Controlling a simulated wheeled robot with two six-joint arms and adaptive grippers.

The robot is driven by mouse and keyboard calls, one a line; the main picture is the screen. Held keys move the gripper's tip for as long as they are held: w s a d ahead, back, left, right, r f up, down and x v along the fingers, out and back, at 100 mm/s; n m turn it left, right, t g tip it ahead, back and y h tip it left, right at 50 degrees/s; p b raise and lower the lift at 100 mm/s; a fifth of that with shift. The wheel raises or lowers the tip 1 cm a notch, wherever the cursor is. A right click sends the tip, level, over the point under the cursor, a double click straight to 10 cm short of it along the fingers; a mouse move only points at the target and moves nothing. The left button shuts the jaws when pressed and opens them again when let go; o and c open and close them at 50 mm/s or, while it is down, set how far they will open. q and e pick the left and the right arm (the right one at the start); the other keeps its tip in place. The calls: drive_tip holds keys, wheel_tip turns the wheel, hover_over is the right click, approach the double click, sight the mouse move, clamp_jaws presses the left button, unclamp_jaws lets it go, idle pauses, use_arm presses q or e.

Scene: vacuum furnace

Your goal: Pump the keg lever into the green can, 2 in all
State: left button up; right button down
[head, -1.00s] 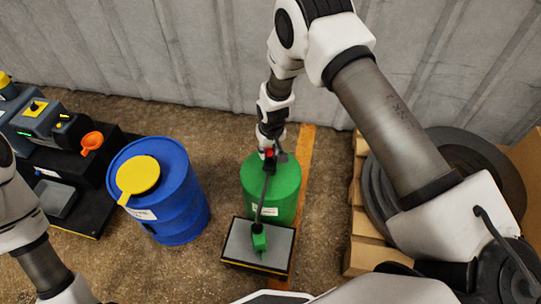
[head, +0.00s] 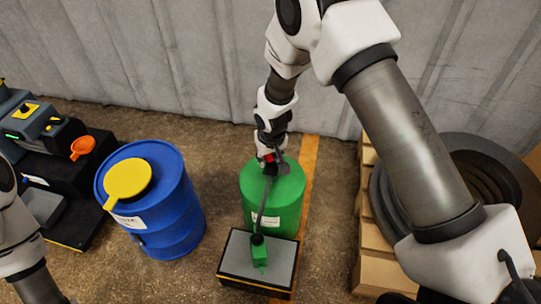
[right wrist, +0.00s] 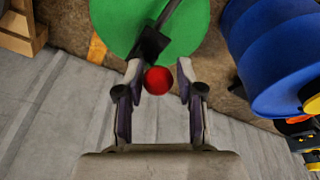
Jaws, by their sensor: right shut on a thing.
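The green keg (head: 286,212) stands upright on the floor in the middle of the head view. A dark spout or bar runs from its top toward the small green can (head: 260,256), which stands on a grey-topped platform (head: 238,262) in front. The red lever knob (right wrist: 158,80) shows between the fingers of my right gripper (right wrist: 160,76) in the right wrist view. That gripper (head: 270,158) is shut on the knob above the keg's far side. The lever's shaft is mostly hidden. My left arm is at the left edge; its gripper is outside the picture.
A blue drum (head: 172,215) with a yellow lid (head: 127,179) stands left of the keg. Dark equipment with an orange funnel (head: 82,147) is farther left. Black coils (head: 480,180) lie on a wooden pallet (head: 375,245) at right. A corrugated wall (head: 130,60) closes the back.

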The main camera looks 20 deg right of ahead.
drive_tip(key=shift+s+a+f, duration=0.1)
drive_tip(key=shift+s+f, duration=0.25)
drive_tip(key=shift+s, duration=0.05)
drive_tip(key=c, duration=1.1)
unclamp_jaws()
drive_tip(key=shift+o, duration=1.4)
drive_tip(key=shift+a, duration=0.3)
drive_tip(key=shift+w+a+r, duration=0.1)
drive_tip(key=shift+w+a, duration=0.05)
use_arm(q)
drive_tip(key=shift+s+a+f, duration=0.1)
drive_tip(key=shift+a, duration=0.15)
use_arm(e)
drive_tip(key=shift+r, duration=0.1)
drive_tip(key=shift+w+d, duration=0.1)
drive_tip(key=shift+d, duration=0.1)
drive_tip(key=shift+r, duration=0.25)
use_arm(q)
drive_tip(key=shift+d, duration=0.15)
use_arm(e)
drive_tip(key=v, duration=1.1)
drive_tip(key=shift+r, duration=0.3)
